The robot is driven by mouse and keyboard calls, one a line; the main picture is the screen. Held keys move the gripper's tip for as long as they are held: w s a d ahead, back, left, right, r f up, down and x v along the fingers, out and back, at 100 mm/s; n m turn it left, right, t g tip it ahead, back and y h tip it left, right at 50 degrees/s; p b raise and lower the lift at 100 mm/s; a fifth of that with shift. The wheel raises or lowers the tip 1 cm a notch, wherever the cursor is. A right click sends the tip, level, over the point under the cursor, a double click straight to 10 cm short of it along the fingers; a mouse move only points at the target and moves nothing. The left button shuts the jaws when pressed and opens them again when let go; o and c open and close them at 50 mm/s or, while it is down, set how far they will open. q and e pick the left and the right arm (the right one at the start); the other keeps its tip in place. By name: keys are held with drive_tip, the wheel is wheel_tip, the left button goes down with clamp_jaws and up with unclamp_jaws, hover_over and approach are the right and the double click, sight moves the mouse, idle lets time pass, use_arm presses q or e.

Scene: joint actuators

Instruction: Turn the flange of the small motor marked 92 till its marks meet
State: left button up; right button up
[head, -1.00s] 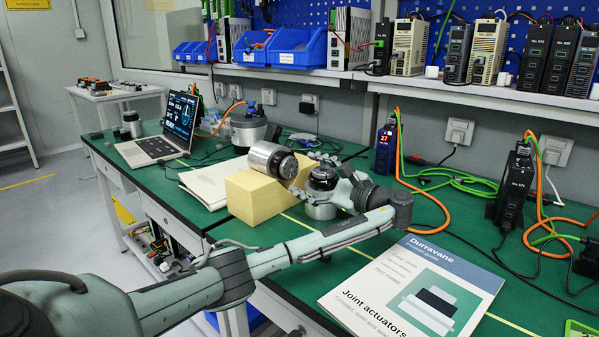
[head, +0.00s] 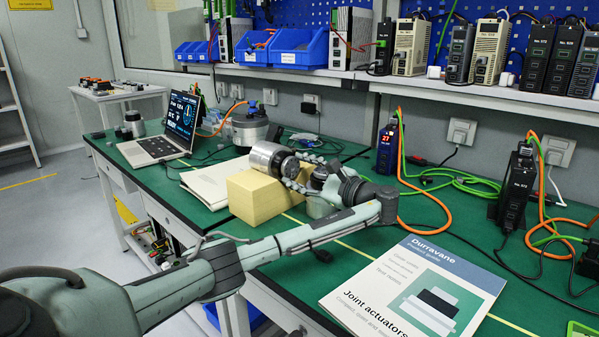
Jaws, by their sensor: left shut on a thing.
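A small silver motor (head: 266,157) lies on its side on a yellow block (head: 262,198). Its dark flange end faces right, towards my left gripper (head: 297,172). The gripper's fingers are closed around that end and hide most of the flange. The number 92 and any marks on the flange cannot be made out. My right gripper is not in view.
An open booklet (head: 205,183) lies left of the block, with a laptop (head: 170,135) and a larger pot-shaped motor (head: 249,130) behind. A brochure (head: 415,290) lies at the front right. Orange and green cables (head: 440,180) run across the bench at right.

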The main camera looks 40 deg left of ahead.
use_arm(q)
drive_tip(key=shift+n, duration=1.5)
drive_tip(key=o, duration=1.2)
drive_tip(key=shift+c, duration=0.2)
drive_tip(key=shift+d, duration=0.1)
drive_tip(key=s+d, duration=0.1)
drive_tip(key=d, duration=1)
drive_tip(key=shift+s+d, duration=0.15)
drive_tip(key=shift+d, duration=0.25)
